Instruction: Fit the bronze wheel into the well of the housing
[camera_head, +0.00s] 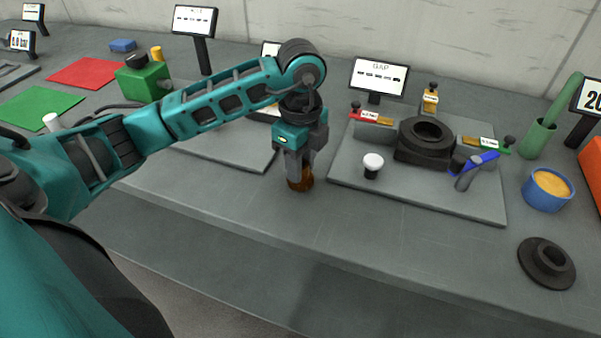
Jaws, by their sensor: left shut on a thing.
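The bronze wheel (300,185) shows as a small brown round part between the fingertips of my left gripper (299,172). The gripper points down and is shut on it, hiding its upper part. It is low over the bench, left of the grey base plate; I cannot tell whether it touches the bench. The housing (423,152) is a dark block with a round raised collar, standing on the plate to the right of the gripper. Its well (427,130) opens upward and looks empty, though its bottom is not clear. My right gripper is not in view.
On the base plate (440,203) are a white-topped knob (372,164), red, yellow and green gauge pieces around the housing, and a blue-handled tool (475,162). The front bench is clear.

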